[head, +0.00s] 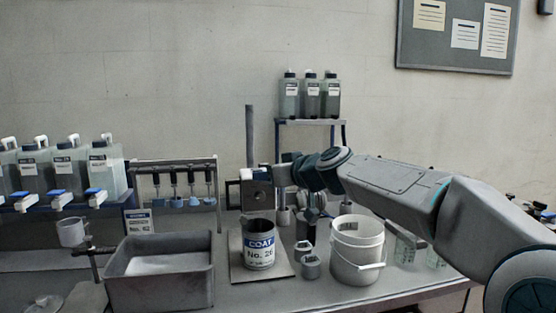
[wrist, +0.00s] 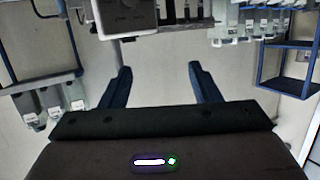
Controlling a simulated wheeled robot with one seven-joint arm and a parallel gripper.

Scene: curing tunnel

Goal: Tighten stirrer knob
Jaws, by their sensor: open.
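In the wrist view a grey box (wrist: 125,17), probably the stirrer head, is at the top edge, with a dark round part cut by the frame. My gripper (wrist: 157,68) is open, its two blue fingers apart with nothing between them. In the head view my arm reaches in from the right and ends close beside the stirrer head; its fingertips are hard to see.
A grey tray (head: 160,286) lies left of the can. A rack (head: 174,164) of hanging tools stands behind, and a raised shelf (head: 310,122) holds several bottles.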

